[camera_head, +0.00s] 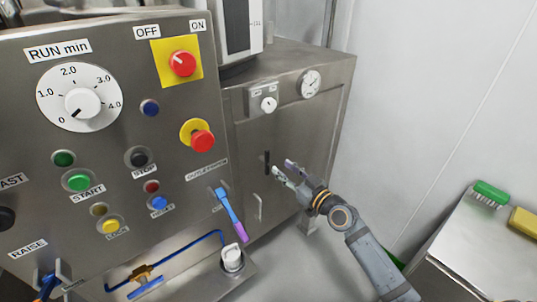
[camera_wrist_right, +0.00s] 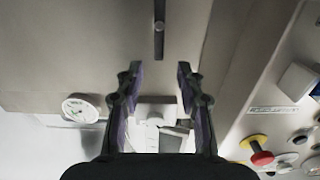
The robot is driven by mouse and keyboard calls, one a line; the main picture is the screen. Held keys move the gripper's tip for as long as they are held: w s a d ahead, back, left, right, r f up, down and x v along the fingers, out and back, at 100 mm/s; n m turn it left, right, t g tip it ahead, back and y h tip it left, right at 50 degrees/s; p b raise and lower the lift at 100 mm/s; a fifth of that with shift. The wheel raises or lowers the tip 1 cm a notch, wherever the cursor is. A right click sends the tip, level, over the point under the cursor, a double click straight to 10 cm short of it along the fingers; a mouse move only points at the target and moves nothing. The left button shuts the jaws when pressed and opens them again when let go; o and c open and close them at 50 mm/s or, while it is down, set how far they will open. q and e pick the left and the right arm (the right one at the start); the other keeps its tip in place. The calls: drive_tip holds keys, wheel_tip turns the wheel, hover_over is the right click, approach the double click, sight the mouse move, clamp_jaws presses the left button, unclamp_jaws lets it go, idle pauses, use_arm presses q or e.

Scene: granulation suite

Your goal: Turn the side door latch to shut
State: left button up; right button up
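The side door latch (camera_head: 267,162) is a short dark handle standing near vertical on the steel side door, to the right of the control panel. It also shows in the right wrist view as a narrow dark upright bar (camera_wrist_right: 158,28) at the top centre. My right gripper (camera_head: 283,170) is just right of the latch in the head view. In the wrist view its two fingers (camera_wrist_right: 158,82) are spread apart with nothing held between them, and the latch lies beyond their tips. Contact with the latch is not visible. My left gripper is not in view.
The control panel (camera_head: 115,235) with knobs and buttons stands left. A blue lever with a purple end (camera_head: 232,215) juts out below the latch. A white knob (camera_head: 268,104) and a gauge (camera_head: 311,83) are above. A side table (camera_head: 470,262) with brushes stands right.

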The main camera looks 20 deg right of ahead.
sight(268, 156)
drive_tip(key=p+x, duration=0.1)
drive_tip(key=x, duration=0.8)
drive_tip(key=shift+w+f, duration=0.15)
drive_tip(key=shift+w, duration=0.2)
clamp_jaws()
